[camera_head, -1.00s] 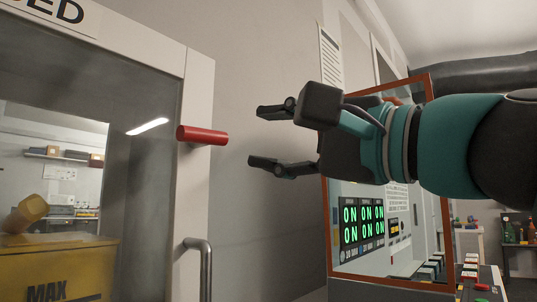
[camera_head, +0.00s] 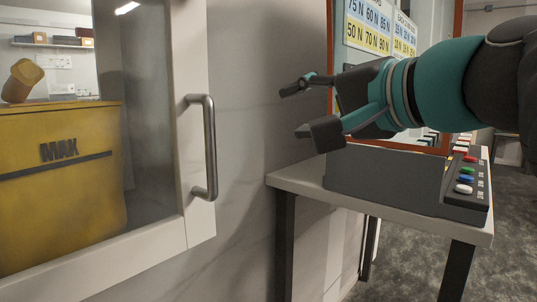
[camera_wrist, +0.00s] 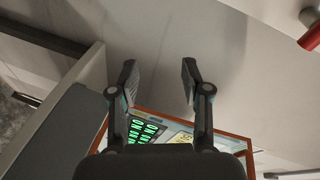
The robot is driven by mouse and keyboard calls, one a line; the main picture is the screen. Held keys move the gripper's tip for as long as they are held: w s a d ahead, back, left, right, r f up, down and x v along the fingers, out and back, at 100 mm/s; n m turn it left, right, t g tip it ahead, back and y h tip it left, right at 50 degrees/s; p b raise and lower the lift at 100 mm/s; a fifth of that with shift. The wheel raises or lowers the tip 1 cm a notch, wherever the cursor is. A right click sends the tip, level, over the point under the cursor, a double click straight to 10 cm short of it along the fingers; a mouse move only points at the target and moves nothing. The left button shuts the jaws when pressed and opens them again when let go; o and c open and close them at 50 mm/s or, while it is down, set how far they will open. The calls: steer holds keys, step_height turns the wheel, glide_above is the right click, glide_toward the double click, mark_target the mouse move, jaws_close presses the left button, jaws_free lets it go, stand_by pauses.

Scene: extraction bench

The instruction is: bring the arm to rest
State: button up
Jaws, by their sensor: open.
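My gripper (camera_head: 297,110) is open and empty, at the end of my teal and black arm in the right half of the head view. Its fingers point left toward the grey wall and touch nothing that I can see. It hangs in front of an orange-framed panel and above a bench. In the wrist view my gripper (camera_wrist: 158,72) also shows open, with bare wall between its fingers.
A glass door with a metal handle (camera_head: 209,148) stands at left, a yellow bin (camera_head: 60,190) behind it. A white-topped bench (camera_head: 300,182) carries a dark console (camera_head: 385,180) with coloured buttons. A red cylinder (camera_wrist: 310,38) shows in the wrist view. Floor (camera_head: 420,250) is clear at lower right.

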steer(key=d+f+n+g+h, duration=0.1)
steer(key=d+f+g+h, duration=0.15)
steer(key=f, duration=0.85)
steer(key=d+f+n+g+h, duration=0.1)
steer(key=d+f+n+h, duration=0.2)
steer(key=f, duration=0.8)
steer(key=s+d+f+n+g+h, duration=0.1)
steer(key=s+f, duration=0.3)
steer(key=f, duration=0.5)
steer(key=s+d+f+n+g+h, duration=0.1)
steer(key=s+d+f+g+h, duration=0.1)
steer(key=f, duration=0.7)
steer(key=shift+s+d+n+g+h+p, duration=0.35)
steer(key=shift+s+d+h, duration=0.2)
steer(key=shift+s+d, duration=0.65)
steer(key=shift+r, duration=0.1)
